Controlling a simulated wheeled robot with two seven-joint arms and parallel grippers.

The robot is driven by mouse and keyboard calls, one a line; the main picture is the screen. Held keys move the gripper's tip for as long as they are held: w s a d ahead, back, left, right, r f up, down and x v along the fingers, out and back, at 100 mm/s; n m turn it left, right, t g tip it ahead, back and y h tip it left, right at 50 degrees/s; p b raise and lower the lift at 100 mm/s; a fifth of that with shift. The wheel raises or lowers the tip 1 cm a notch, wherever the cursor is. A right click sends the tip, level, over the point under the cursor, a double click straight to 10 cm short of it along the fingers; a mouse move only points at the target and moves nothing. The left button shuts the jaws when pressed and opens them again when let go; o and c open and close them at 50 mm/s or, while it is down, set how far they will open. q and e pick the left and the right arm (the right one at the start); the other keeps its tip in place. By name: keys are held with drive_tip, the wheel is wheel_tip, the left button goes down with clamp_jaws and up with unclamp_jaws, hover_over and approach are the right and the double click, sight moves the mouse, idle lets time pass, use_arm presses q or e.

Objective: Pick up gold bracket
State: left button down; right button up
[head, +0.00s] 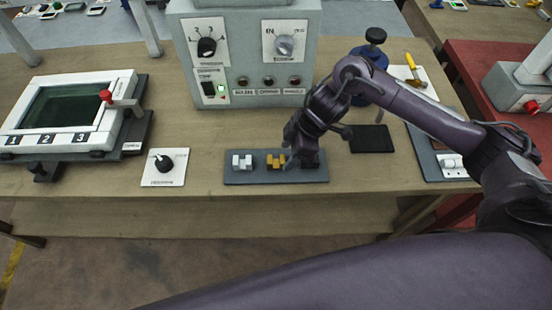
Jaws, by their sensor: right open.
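The gold bracket (274,161) sits on a dark grey tray (258,179) near the front edge of the workbench. A white bracket (242,161) is to its left on the same tray, and a dark piece (311,161) is to its right. My right gripper (292,163) reaches down from the right, just beside the gold bracket's right side. It is open; whether a finger touches the bracket cannot be told. The wrist and fingers partly hide the right part of the tray. My left gripper is not in view.
A grey control box (258,97) stands behind the tray. A white dial plate (178,178) and a framed screen device (65,110) are to the left. A black pad (371,139) and a blue-based device (376,48) are to the right. Bare wood lies between the dial plate and tray.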

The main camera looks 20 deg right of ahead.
sight(282, 159)
drive_tip(key=x, duration=0.3)
drive_tip(key=shift+w, duration=0.15)
drive_tip(key=shift+a+f, duration=0.1)
drive_tip(key=shift+f, duration=0.35)
drive_tip(key=c, duration=1.1)
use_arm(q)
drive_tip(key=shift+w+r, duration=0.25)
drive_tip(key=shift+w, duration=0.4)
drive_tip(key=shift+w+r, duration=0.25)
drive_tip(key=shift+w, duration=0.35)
use_arm(e)
drive_tip(key=shift+o, duration=0.2)
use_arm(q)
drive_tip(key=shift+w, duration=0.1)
use_arm(e)
drive_tip(key=shift+w+r, duration=0.1)
drive_tip(key=shift+r, duration=0.05)
